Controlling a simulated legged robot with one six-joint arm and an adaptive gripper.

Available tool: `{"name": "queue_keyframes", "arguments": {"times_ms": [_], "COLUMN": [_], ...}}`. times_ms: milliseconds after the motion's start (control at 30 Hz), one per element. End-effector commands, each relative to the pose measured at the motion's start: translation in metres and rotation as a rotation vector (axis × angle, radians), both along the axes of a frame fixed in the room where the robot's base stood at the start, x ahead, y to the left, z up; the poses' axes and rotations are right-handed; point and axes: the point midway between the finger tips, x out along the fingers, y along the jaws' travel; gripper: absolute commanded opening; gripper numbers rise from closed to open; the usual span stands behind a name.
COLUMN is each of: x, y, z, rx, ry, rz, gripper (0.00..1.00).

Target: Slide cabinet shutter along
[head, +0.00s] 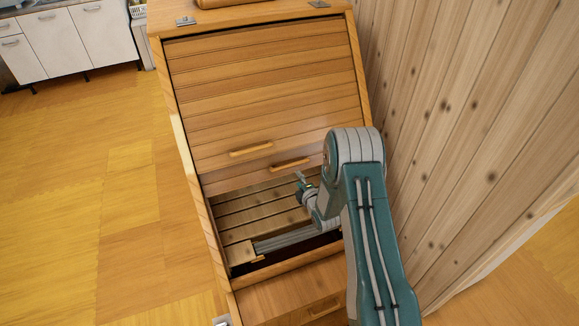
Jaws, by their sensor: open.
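The cabinet (180,125) is a wooden unit with a sloping front. Its slatted shutter (270,85) covers the upper part of the front. Two small light wooden handles sit low on the shutter, a left one (250,149) and a right one (290,164). Below the shutter's lower edge the front is open, showing a slatted inside (250,205) and a dark gap. My gripper (300,178) is open, just below the right handle and in front of the opening. It looks small and partly hidden by my arm, and I cannot tell whether it touches anything.
A knotty wood plank wall (470,110) stands close on the right of the cabinet. A lower drawer front (295,300) lies below the opening. White kitchen cupboards (60,45) stand far back left. The yellow wooden floor (90,200) on the left is clear.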

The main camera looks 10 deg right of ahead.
Motion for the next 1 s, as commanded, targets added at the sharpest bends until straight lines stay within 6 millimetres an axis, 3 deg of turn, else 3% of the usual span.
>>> {"name": "queue_keyframes", "arguments": {"times_ms": [500, 700, 967, 1000], "x": [0.078, 0.091, 0.093, 0.093], "y": [0.016, 0.019, 0.019, 0.019], "z": [-0.016, -0.019, -0.019, -0.019], "rx": [0.001, 0.002, 0.002, 0.002], "ry": [0.000, 0.001, 0.002, 0.002], "rz": [0.000, 0.000, 0.000, 0.000], "gripper": [0.57, 0.57, 0.57, 0.52]}}
